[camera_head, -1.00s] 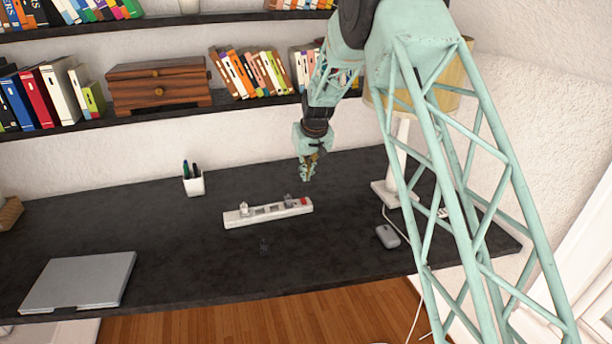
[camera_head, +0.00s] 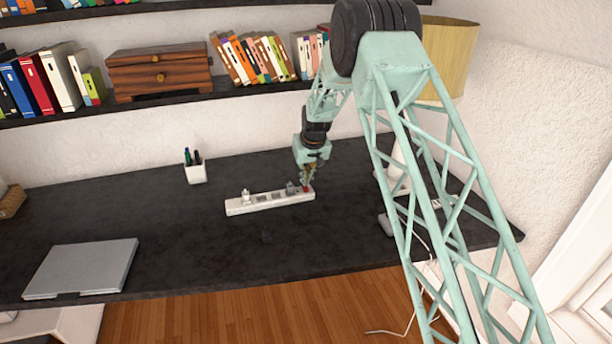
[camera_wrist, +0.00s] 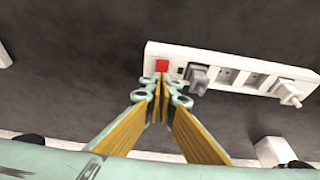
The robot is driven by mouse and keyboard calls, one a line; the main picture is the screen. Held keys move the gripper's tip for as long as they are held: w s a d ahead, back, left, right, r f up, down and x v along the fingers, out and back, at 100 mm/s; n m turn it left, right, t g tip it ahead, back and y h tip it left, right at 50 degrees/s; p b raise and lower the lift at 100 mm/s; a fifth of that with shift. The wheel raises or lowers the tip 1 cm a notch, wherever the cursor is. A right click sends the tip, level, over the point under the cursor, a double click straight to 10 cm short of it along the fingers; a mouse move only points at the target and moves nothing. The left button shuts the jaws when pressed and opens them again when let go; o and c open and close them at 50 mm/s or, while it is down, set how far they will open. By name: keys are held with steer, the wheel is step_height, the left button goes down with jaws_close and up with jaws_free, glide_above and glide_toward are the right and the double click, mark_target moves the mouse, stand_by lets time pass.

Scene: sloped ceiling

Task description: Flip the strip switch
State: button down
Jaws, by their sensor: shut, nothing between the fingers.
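The white power strip (camera_head: 268,202) lies on the dark desk in the head view, with plugs in some of its sockets. Its red switch (camera_wrist: 162,66) is at the left end of the strip in the wrist view; in the head view that is the right end. My gripper (camera_wrist: 161,88) is shut and empty. In the wrist view its fingertips appear just below the red switch, over the strip's edge. In the head view my gripper (camera_head: 307,183) is at the strip's right end. I cannot tell whether the fingertips touch the switch.
A grey plug (camera_wrist: 198,77) sits in the socket beside the switch, and a pale plug (camera_wrist: 288,92) at the far end. A pen cup (camera_head: 195,173) stands behind the strip. A closed laptop (camera_head: 82,268) lies at front left. A lamp (camera_head: 452,58) stands at right. The desk around the strip is mostly clear.

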mark_target(305, 189)
steer(key=shift+w+f, duration=0.15)
steer(key=shift+f, duration=0.5)
steer(key=shift+w+a+f+b, duration=0.15)
steer(key=shift+w+f+b, duration=0.1)
steer(key=shift+f+b, duration=0.2)
steer(key=shift+s, duration=0.1)
steer(key=shift+s+f, duration=0.1)
steer(key=shift+s, duration=0.15)
steer(key=shift+s+d, duration=0.3)
steer(key=shift+s, duration=0.25)
steer(key=shift+s+f, duration=0.1)
